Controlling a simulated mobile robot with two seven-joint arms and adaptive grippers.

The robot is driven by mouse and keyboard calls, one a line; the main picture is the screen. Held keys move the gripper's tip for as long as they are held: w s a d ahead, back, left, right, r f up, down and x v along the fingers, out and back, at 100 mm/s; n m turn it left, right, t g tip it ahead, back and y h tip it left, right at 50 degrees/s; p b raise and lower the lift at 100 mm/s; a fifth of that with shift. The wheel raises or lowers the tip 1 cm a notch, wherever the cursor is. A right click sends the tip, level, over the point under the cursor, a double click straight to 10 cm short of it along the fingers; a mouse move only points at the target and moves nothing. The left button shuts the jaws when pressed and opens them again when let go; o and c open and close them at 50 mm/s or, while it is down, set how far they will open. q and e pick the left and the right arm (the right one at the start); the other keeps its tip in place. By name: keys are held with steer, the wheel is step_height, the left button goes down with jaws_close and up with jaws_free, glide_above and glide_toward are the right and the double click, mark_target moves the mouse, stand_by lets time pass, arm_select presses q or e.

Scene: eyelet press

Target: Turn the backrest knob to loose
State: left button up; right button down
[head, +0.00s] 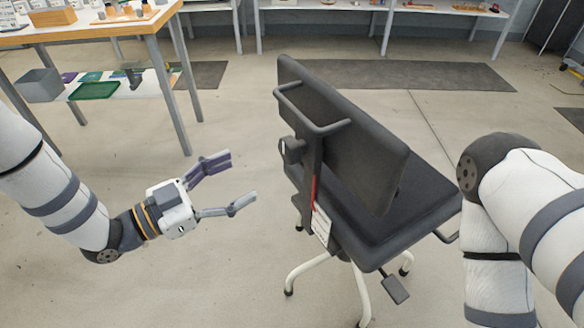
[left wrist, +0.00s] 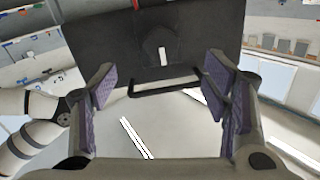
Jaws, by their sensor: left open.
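A dark office chair (head: 345,130) stands in the middle of the head view with its back toward me. The black backrest knob (head: 291,150), bearing a small white mark, sits on the left side of the upright behind the backrest. In the left wrist view the round knob (left wrist: 153,43) with a white pointer shows ahead, between the fingers. My left gripper (head: 243,178) is open and empty, left of the knob and apart from it. Its fingers also frame the left wrist view (left wrist: 160,82). My right arm shows at the right, but its gripper is out of view.
A black bar handle (head: 312,112) juts from the backrest just above the knob, and a red-and-white label (head: 320,220) hangs on the upright below. A workbench (head: 95,30) stands at back left. The floor between my left gripper and the chair is clear.

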mark_target(284, 155)
arm_select(q)
steer(key=x, duration=1.2)
steer(key=shift+w+d+r, duration=0.15)
steer(key=shift+w+d, duration=0.05)
steer(key=c, duration=1.2)
